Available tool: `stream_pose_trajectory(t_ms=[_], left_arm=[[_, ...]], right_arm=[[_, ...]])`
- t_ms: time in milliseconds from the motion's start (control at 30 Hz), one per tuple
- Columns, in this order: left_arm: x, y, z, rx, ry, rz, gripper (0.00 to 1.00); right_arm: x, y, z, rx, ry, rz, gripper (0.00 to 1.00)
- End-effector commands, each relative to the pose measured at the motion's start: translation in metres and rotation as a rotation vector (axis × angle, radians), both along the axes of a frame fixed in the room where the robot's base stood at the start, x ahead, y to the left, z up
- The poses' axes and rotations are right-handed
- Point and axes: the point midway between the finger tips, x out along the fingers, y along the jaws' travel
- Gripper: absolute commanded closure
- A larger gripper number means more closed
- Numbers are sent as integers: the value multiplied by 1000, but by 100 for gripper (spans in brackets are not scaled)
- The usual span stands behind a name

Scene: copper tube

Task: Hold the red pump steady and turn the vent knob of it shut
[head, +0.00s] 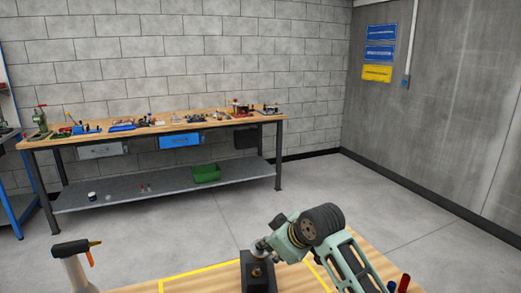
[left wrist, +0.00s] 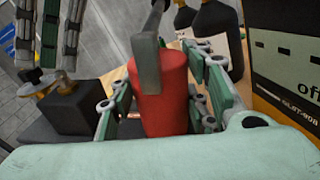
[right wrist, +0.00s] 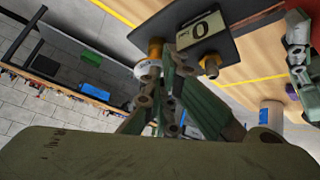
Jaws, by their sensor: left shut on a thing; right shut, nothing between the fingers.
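The red pump (left wrist: 172,95) stands between the fingers of my left gripper (left wrist: 160,115) in the left wrist view, with a grey flat handle across its upper front. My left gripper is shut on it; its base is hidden. My right gripper (right wrist: 163,95) is shut and empty, its fingertips close to a brass fitting with a pale collar (right wrist: 149,62) in the right wrist view. I cannot tell whether they touch. I cannot make out the vent knob for certain. In the head view my right gripper (head: 263,246) is above a black block (head: 260,283).
In the right wrist view a label marked 0 (right wrist: 199,29) is beside a brass nut (right wrist: 210,64). A bottle with a black and orange head (head: 75,248) stands left on the near bench. A far workbench (head: 150,125) holds tools; the floor between is clear.

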Motion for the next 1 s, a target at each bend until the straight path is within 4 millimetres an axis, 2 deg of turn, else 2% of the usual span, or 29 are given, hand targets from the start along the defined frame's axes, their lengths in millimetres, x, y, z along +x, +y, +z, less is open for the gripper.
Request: stream_pose_trajectory(t_ms=[367, 700, 1000], left_arm=[[-3, -2, 1, -4, -1, -8, 100], [-3, -2, 1, -2, -2, -8, 100], [-2, -2, 0, -1, -3, -6, 100]], right_arm=[[0, 4, 2, 6, -6, 5, 100], [-6, -2, 1, 4, -6, 4, 100], [-15, -4, 30, 2, -6, 2, 100]])
